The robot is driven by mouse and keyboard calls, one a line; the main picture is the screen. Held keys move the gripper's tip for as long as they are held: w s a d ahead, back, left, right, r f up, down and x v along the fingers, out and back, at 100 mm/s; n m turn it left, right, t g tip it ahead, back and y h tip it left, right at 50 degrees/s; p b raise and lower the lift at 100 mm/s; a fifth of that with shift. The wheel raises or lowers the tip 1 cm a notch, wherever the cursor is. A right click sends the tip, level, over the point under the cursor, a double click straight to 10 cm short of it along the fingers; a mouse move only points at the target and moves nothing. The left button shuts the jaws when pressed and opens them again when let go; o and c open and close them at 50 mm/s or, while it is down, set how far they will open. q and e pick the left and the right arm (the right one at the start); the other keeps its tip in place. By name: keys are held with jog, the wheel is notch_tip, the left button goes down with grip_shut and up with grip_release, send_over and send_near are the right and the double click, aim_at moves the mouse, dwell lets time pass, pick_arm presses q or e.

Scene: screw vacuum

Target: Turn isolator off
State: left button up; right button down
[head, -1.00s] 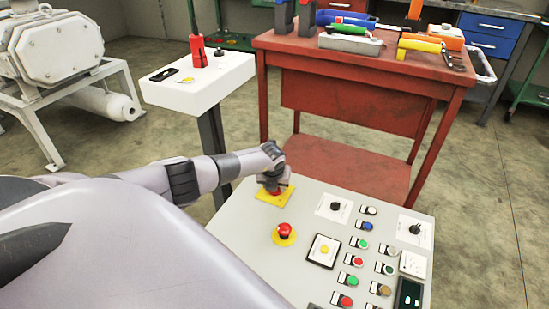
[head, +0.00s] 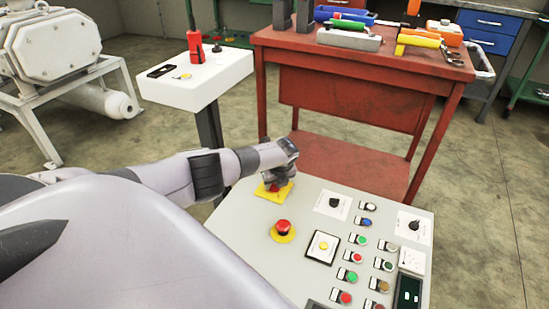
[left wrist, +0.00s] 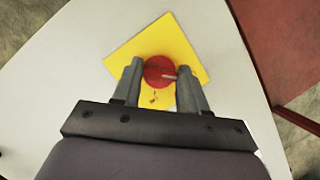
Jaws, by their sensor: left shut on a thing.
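The isolator is a red rotary knob (left wrist: 160,72) on a yellow square plate (left wrist: 185,47) at the far left corner of the grey control panel (head: 240,225). In the head view the yellow plate (head: 262,193) shows, with the red knob mostly hidden under the gripper. My left gripper (left wrist: 160,78) is shut on the red knob, one finger on each side of it. In the head view the left gripper (head: 277,180) comes down on it from above. My right gripper is not in view.
A red emergency stop button (head: 283,227) stands close by on the panel. Two black selector switches and several coloured buttons lie to the right. A white pedestal box (head: 200,85) and a red workbench (head: 350,85) with tools stand behind.

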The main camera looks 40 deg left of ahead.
pick_arm(q)
jog(key=o, duration=1.1)
jog(key=shift+c, duration=0.2)
jog(key=shift+d+r+p, duration=0.1)
jog(key=shift+r+p, duration=0.35)
jog(key=p+v, duration=0.4)
jog(key=v, duration=0.1)
jog(key=shift+s, duration=0.1)
jog(key=shift+s+d+r, duration=0.15)
jog(key=shift+d+r, duration=0.1)
jog(key=shift+r, duration=0.3)
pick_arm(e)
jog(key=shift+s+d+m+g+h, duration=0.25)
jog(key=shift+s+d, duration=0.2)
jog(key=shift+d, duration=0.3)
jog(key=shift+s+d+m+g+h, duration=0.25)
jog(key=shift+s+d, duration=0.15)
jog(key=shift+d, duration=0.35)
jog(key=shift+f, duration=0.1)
